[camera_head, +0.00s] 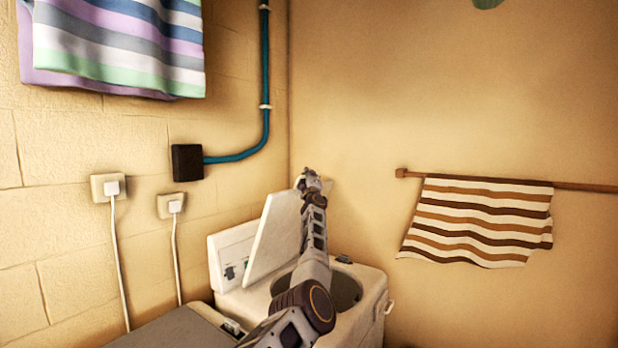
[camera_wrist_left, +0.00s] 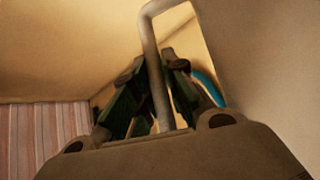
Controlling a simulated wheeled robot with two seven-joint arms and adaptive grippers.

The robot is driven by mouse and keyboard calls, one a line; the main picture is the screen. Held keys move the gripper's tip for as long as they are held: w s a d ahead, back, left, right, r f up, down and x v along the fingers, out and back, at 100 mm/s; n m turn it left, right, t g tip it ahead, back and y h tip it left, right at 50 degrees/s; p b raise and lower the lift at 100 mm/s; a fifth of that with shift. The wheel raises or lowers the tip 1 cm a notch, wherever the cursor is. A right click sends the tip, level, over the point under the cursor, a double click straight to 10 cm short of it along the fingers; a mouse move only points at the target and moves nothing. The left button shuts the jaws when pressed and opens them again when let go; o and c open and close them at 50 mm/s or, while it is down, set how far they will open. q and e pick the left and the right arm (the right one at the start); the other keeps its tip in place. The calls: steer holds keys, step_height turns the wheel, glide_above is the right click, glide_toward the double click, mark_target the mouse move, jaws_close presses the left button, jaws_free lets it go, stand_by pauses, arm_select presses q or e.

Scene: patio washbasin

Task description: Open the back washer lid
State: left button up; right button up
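The back washer (camera_head: 358,325) is a white top-loader in the corner. Its white lid (camera_head: 273,240) stands raised and tilted on the left side of the top, and part of the dark round drum opening (camera_head: 345,288) shows. My left arm reaches across the washer's top. My left gripper (camera_head: 312,182) is high beside the lid's upper edge. In the left wrist view its dark green fingers (camera_wrist_left: 155,90) lie on both sides of a pale bent bar (camera_wrist_left: 150,32), like a handle. Whether they grip it, I cannot tell. My right gripper is out of view.
The washer's control panel (camera_head: 228,262) stands behind the lid. A grey flat-topped unit (camera_head: 175,332) is at the lower left. A teal pipe (camera_head: 266,90), a black box (camera_head: 187,162) and two plugged sockets (camera_head: 107,188) are on the left wall. A striped towel (camera_head: 478,222) hangs at right.

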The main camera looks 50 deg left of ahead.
arm_select(q)
steer(key=shift+o, duration=0.7)
steer(key=shift+a+f, duration=0.1)
steer(key=shift+s, duration=0.1)
steer(key=shift+d, duration=0.25)
steer(key=v, duration=1.1)
steer(key=shift+s+f, duration=0.2)
steer(key=shift+s, duration=0.05)
stand_by(0.3)
steer(key=shift+d, duration=0.1)
stand_by(0.5)
